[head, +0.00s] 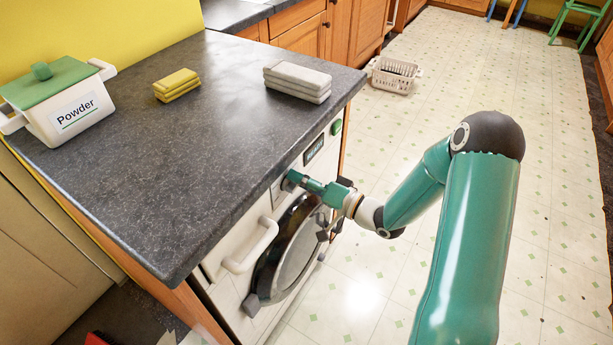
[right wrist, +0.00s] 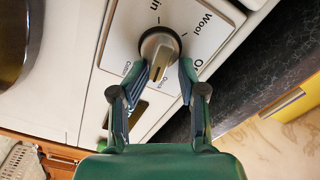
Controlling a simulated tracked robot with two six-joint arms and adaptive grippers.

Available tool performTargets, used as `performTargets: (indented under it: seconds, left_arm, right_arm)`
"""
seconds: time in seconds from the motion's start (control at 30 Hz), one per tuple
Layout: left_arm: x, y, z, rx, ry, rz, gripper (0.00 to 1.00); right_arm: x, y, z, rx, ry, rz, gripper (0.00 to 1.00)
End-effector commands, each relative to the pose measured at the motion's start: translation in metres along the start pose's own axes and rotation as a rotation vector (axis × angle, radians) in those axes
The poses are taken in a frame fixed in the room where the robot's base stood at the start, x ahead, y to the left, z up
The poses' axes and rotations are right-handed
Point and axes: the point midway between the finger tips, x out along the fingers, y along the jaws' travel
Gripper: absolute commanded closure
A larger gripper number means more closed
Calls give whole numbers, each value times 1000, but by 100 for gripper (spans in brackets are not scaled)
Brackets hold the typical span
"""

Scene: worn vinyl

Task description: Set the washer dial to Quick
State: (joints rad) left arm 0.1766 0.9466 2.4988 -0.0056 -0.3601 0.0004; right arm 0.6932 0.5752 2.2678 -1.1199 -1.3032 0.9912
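The washer (head: 231,290) stands under the dark counter, with its front facing right. Its dial (right wrist: 158,57) has a dark round base and a pale raised grip, which points down between my fingers in the right wrist view. "Wool" reads on the panel (right wrist: 210,25); other labels are cut off, small or partly hidden by the fingers. My right gripper (head: 299,181) is at the dial, one finger on each side of its grip. In the right wrist view its fingers (right wrist: 164,76) are apart, with a gap beside the grip; contact is unclear. My left gripper is not in view.
A green button (head: 336,127) is farther along the panel. The counter (head: 190,140) holds a powder box (head: 62,100), yellow cloths (head: 176,84) and grey cloths (head: 297,80). A basket (head: 394,75) is on the floor.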

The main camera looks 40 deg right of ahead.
Motion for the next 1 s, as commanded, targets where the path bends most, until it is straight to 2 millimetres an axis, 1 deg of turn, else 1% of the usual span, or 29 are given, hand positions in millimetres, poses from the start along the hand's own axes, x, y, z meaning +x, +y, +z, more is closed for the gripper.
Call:
performTargets:
  seconds: [0.17, 0.27, 0.6, 0.7, 0.83, 1.0]
  left_arm:
    - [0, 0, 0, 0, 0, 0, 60]
    - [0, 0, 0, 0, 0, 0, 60]
    - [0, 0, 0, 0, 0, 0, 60]
    - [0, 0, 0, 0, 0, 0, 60]
    - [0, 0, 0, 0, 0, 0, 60]
    - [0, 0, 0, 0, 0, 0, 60]
  right_arm:
    - [-7, 1, 0, 2, -1, 2, 60]
    - [-19, 2, 0, 2, 1, 4, 60]
    - [-85, 3, -1, 2, 4, 5, 60]
    - [-101, 3, -2, 0, 4, 4, 60]
    - [-113, 2, -1, 0, 1, 2, 60]
    - [-117, 2, -1, 1, 0, 0, 60]
